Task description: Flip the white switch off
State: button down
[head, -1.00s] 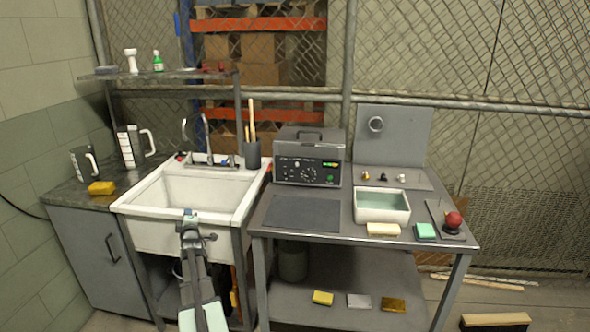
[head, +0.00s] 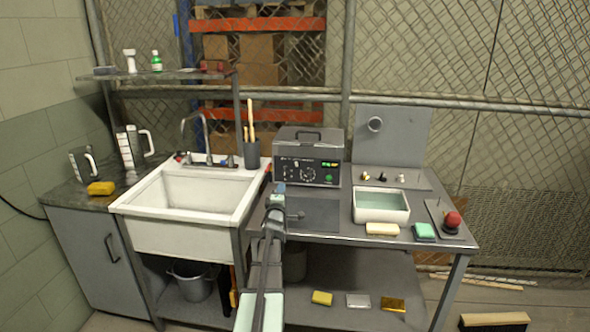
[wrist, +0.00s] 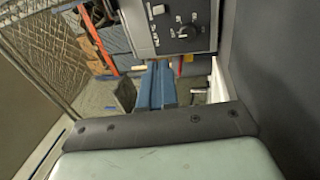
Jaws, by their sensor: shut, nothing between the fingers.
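A small white switch (head: 401,178) appears to stand on the grey plate (head: 425,181) behind the basin. It is at the right end of a short row of small controls, and its position is too small to tell. My gripper (head: 279,188) is over the bench's left end, in front of the grey control box (head: 310,140) and well left of the switch. In the wrist view my blue fingers (wrist: 156,82) are together and empty. The control box (wrist: 175,25) shows above them there. I cannot make out the white switch in the wrist view.
A white basin (head: 381,221) stands on the bench in front of the small controls. A red-topped knob (head: 452,220) is at the bench's right end. An upright panel (head: 400,140) stands behind the plate. The sink (head: 140,225) is to the left.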

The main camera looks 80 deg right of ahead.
aim_at(296, 163)
jog(key=s, duration=0.3)
jog(key=shift+s+d+g, duration=0.2)
jog(key=shift+g, duration=0.2)
jog(key=x, duration=1.4)
jog(key=shift+r, duration=0.1)
